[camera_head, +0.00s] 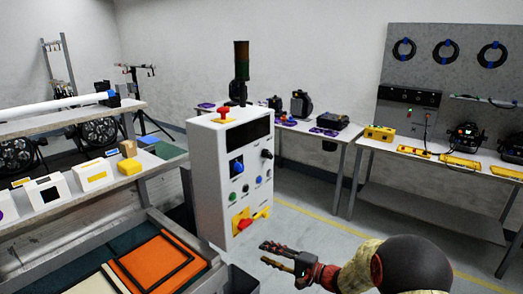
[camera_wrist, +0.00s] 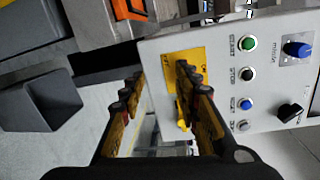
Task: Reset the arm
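My gripper (camera_head: 290,257) is in front of and below the lower right corner of the white control box (camera_head: 207,161), in the clear space over the floor. In the wrist view my gripper (camera_wrist: 158,82) has its two fingers spread apart, with nothing held between them. The right finger overlaps the yellow plate (camera_wrist: 184,60) and yellow handle (camera_wrist: 183,113) on the control box (camera_wrist: 217,60) in that view. I cannot tell whether the finger touches them.
The box carries a red button (camera_head: 224,112) on top and several knobs and buttons. A grey bin (camera_wrist: 40,98) stands below. A bench with an orange panel (camera_head: 155,262) is at left. Worktables (camera_head: 412,157) stand behind, with open floor between.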

